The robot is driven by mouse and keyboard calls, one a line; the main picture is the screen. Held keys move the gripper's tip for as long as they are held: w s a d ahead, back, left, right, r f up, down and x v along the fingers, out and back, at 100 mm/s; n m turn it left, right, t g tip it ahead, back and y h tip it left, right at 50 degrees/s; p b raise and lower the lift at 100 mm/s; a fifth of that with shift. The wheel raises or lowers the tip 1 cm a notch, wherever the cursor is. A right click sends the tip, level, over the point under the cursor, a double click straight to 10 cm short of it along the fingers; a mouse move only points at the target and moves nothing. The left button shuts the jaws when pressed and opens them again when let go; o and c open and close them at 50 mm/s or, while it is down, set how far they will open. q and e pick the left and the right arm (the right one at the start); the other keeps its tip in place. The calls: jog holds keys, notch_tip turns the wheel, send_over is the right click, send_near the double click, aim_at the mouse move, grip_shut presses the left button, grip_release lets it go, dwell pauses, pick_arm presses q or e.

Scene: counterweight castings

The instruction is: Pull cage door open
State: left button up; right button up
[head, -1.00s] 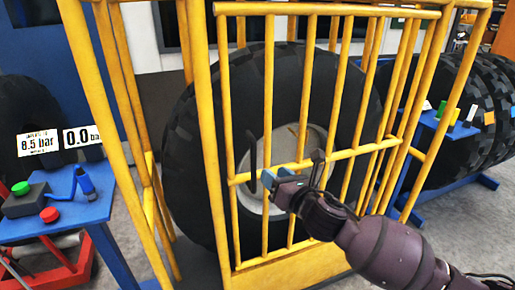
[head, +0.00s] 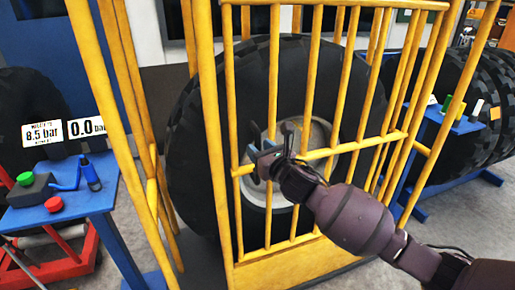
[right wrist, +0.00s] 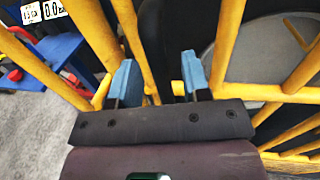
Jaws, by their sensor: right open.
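The yellow barred cage door (head: 290,248) stands upright in front of a big black tyre and looks shut. A yellow crossbar (head: 345,149) runs across it at mid-height. My right gripper (head: 264,153) is at the left part of the door, by this crossbar. In the right wrist view its blue fingers (right wrist: 157,76) are apart, with yellow bars and a dark shape behind the gap. I cannot tell whether they touch the door. A thin dark upright piece, maybe a handle, shows beside the gripper. My left gripper is out of view.
The large tyre (head: 200,135) with a grey hub fills the cage. A blue table (head: 50,217) with a hand tool and red and green knobs stands at the left. A blue stand (head: 440,119) and more tyres (head: 490,90) are at the right.

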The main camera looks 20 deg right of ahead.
jog(key=shift+x, duration=0.75)
grip_shut()
